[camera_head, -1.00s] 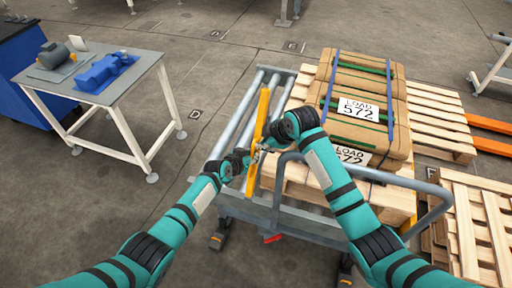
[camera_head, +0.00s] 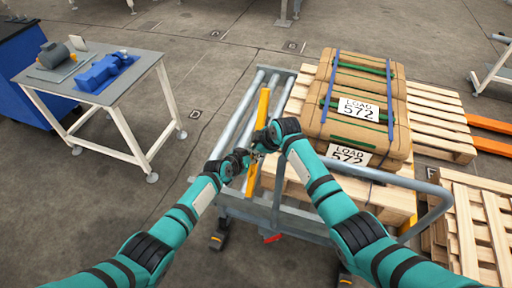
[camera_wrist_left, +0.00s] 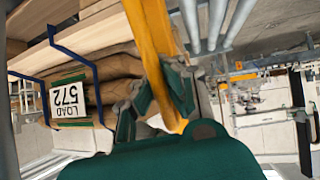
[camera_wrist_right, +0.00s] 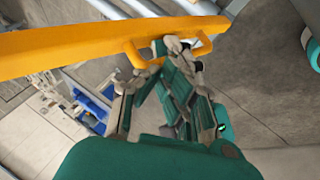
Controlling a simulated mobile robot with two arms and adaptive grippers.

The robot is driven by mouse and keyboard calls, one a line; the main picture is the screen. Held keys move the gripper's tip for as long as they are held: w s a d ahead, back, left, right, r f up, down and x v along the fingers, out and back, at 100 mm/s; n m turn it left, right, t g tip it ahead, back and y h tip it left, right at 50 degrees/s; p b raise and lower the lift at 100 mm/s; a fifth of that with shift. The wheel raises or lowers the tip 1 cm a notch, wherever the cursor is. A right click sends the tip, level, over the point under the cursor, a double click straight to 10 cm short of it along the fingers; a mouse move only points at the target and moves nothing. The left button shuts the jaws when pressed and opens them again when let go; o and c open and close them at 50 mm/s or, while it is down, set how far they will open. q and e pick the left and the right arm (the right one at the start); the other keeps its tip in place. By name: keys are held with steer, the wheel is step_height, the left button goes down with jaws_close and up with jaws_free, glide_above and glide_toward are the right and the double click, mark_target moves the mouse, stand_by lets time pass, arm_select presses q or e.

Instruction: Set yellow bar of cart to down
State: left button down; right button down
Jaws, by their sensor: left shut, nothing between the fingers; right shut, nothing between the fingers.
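The cart (camera_head: 276,212) is a grey frame with rollers on its left side. My right gripper (camera_head: 260,152) is shut and empty. Its fingertips (camera_wrist_right: 172,45) are at the loop handle (camera_wrist_right: 200,47) of the bar. My grippers hide the bar's middle in the head view; contact is unclear.
A grey tube handle (camera_head: 437,207) rises at the cart's near right. More pallets (camera_head: 482,215) lie at right. A table (camera_head: 140,80) stands at left, with clear floor between.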

arm_select(q)
steer(key=shift+w+a+r, duration=0.1)
steer(key=shift+w+r, duration=0.05)
steer(key=c, duration=1.5)
jaws_free()
steer(key=shift+a, duration=0.1)
steer(key=shift+o, duration=0.8)
steer(key=shift+s, duration=0.2)
